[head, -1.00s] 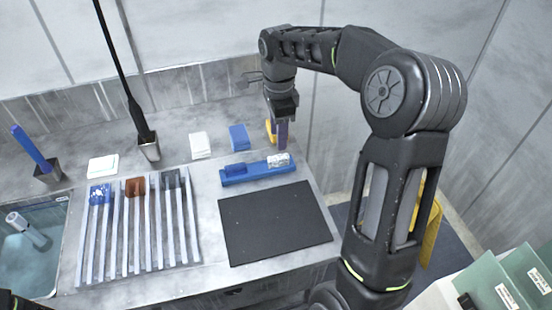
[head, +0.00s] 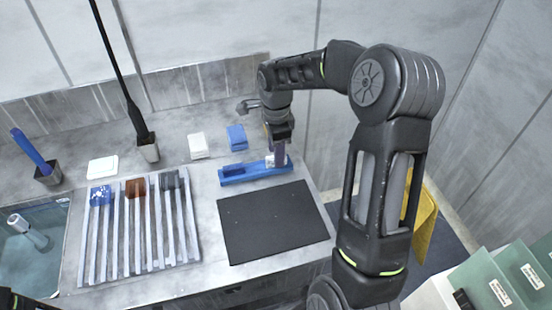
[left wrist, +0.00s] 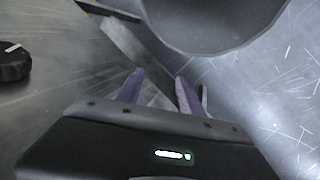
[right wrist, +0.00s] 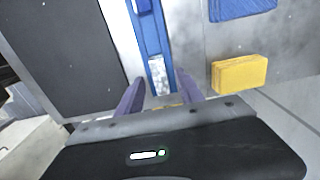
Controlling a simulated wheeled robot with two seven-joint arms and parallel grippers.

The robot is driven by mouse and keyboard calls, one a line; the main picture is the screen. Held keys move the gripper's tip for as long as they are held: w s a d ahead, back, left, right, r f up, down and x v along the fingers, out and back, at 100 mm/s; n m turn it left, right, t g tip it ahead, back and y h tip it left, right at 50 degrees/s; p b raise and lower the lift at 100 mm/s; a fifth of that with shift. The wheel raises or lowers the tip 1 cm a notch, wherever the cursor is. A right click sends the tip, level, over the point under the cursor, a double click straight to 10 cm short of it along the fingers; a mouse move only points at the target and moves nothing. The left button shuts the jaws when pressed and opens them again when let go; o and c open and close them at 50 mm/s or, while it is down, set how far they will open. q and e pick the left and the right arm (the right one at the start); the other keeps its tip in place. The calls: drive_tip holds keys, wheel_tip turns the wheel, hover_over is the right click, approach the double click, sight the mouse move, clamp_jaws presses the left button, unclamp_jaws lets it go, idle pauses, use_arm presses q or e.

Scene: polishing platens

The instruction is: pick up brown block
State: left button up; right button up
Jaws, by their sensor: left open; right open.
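The brown block (head: 135,188) sits at the back end of the slatted rack (head: 154,240), between a blue block (head: 101,195) and a dark grey block (head: 170,180). My right gripper (head: 279,160) points down over the right end of the blue tray (head: 240,173), well right of the brown block. In the right wrist view its open fingers (right wrist: 158,85) are either side of a white-speckled block (right wrist: 158,75) in the tray; I cannot tell whether they touch it. My left gripper (left wrist: 159,76) is open and empty over a metal surface; no brown block shows there.
A black mat (head: 275,222) lies in front of the tray. A blue pad (head: 236,137) and white pads (head: 198,146) lie behind. A yellow block (right wrist: 240,74) lies beside the tray. A black pole in a holder (head: 148,150) stands behind the rack. A sink (head: 35,250) is at left.

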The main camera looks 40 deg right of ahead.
drive_tip(key=shift+f, duration=0.6)
drive_tip(key=shift+c, duration=0.4)
clamp_jaws()
